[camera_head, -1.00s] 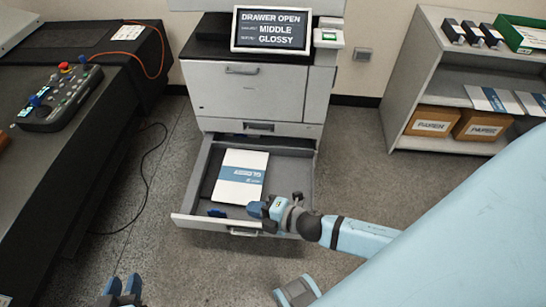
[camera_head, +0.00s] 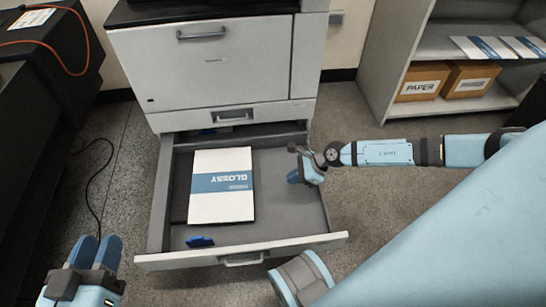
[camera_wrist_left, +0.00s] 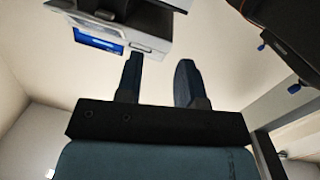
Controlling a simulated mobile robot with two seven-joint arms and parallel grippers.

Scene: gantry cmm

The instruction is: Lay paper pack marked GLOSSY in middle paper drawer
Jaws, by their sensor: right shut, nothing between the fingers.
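The white and blue paper pack marked GLOSSY (camera_head: 221,205) lies flat inside the pulled-out paper drawer (camera_head: 262,242), left of its middle. Its lettering reads upside down from here. My right gripper (camera_head: 297,176) is shut and empty, over or beside the drawer's right wall and apart from the pack; its height is hard to judge. My left gripper (camera_head: 95,252) is at the lower left, clear of the drawer. The left wrist view shows its two fingers (camera_wrist_left: 160,80) apart with nothing between them.
The printer body (camera_head: 215,75) stands behind the drawer. A small blue tab (camera_head: 200,241) sits in the drawer's front left. A shelf at right holds cardboard PAPER boxes (camera_head: 422,82) and more packs (camera_head: 483,48). A black table (camera_head: 30,150) stands at left.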

